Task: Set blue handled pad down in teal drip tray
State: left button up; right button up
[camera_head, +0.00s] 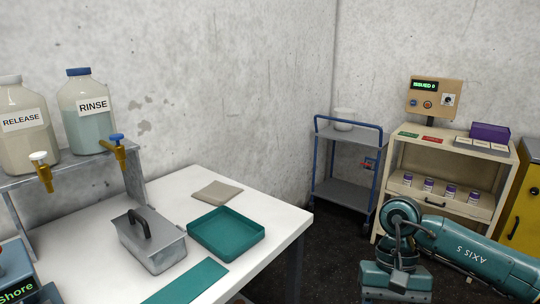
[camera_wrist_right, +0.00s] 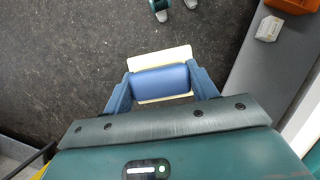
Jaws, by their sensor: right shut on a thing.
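The blue handled pad shows in the right wrist view: a blue grip bar (camera_wrist_right: 160,81) over a cream pad (camera_wrist_right: 158,56). My right gripper (camera_wrist_right: 163,84) is shut on the bar, with one finger at each end, above dark floor. In the head view my right arm is at the lower right, away from the table; its fingers and the pad are out of sight. The teal drip tray (camera_head: 226,234), shallow and empty, sits on the white table near its right edge. My left gripper is in neither view.
A grey metal box with a black handle (camera_head: 153,246) stands left of the tray. A folded cloth (camera_head: 217,192) lies behind it and a flat teal mat (camera_head: 188,283) in front. Bottles (camera_head: 88,115) stand on a shelf at left. A cart (camera_head: 345,185) and cabinet (camera_head: 440,205) stand behind my arm.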

aim_at(225, 235)
jog(key=i+l, duration=0.2)
jog(key=l, duration=0.2)
jog(key=i+l, duration=0.15)
jog(key=l, duration=0.2)
jog(key=i+l, duration=0.2)
jog(key=l, duration=0.2)
jog(key=i+l+u, duration=0.1)
jog(key=l+u, duration=0.15)
jog(key=u, duration=0.15)
jog(key=i+l+u, duration=0.1)
jog(key=l+u, duration=0.15)
jog(key=u, duration=0.15)
jog(key=j+u, duration=0.15)
jog(key=u, duration=1.15)
jog(key=i+l, duration=0.1)
jog(key=i, duration=0.35)
jog(key=j+u, duration=0.05)
